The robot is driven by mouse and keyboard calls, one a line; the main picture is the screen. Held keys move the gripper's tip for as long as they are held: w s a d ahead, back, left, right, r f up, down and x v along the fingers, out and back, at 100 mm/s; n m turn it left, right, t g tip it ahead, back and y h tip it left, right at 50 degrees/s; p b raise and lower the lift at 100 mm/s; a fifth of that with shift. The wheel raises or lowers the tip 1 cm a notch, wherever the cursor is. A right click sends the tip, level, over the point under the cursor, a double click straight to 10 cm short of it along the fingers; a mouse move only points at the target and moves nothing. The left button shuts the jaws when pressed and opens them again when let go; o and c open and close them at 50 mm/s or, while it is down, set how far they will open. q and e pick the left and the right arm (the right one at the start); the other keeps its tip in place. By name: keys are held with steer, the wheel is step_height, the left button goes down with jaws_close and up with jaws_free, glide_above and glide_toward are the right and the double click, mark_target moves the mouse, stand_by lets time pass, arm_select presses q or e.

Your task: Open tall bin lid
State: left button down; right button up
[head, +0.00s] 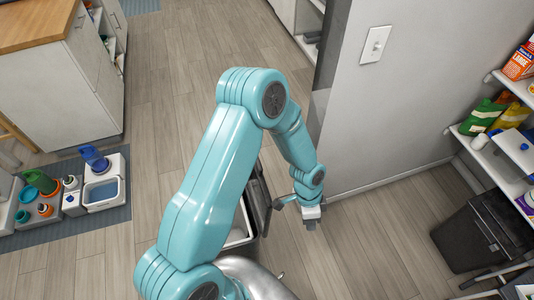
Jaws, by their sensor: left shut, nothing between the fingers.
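A bin with a pale opening (238,236) stands at the bottom centre, partly hidden behind my left arm. A dark panel, which looks like its lid (259,198), stands steeply tilted up at its right side. My left gripper (311,223) points down just to the right of this panel. It is shut and empty. A small gap seems to separate it from the panel, but I cannot tell whether the wrist touches it. My right gripper is out of view.
A shiny silver rounded object (262,284) sits at the bottom edge. A black bin (484,236) stands at the right below stocked shelves (486,160). A grey wall (400,110) rises behind my gripper. Bowls and bottles stand on a mat (95,223) at left. Wooden floor between is clear.

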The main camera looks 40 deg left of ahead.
arm_select(q)
steer(key=w+a+r+m+y+b, duration=0.1)
steer(key=w+a+r+m+y, duration=0.1)
steer(key=w+a+r+m, duration=0.35)
steer(key=w+a+r+m+g+y+b, duration=0.25)
steer(key=w+a+r+m+y, duration=0.2)
steer(key=a+r+m, duration=0.7)
steer(key=s+a+f+n+p, duration=0.1)
steer(key=s+a+f+n, duration=0.1)
steer(key=s+a+f, duration=0.2)
step_height(320, 180, down, 3)
steer(key=shift+s+a+r+h, duration=0.2)
steer(key=shift+s+a+h, duration=0.25)
steer(key=shift+s, duration=0.8)
steer(key=shift+g, duration=0.25)
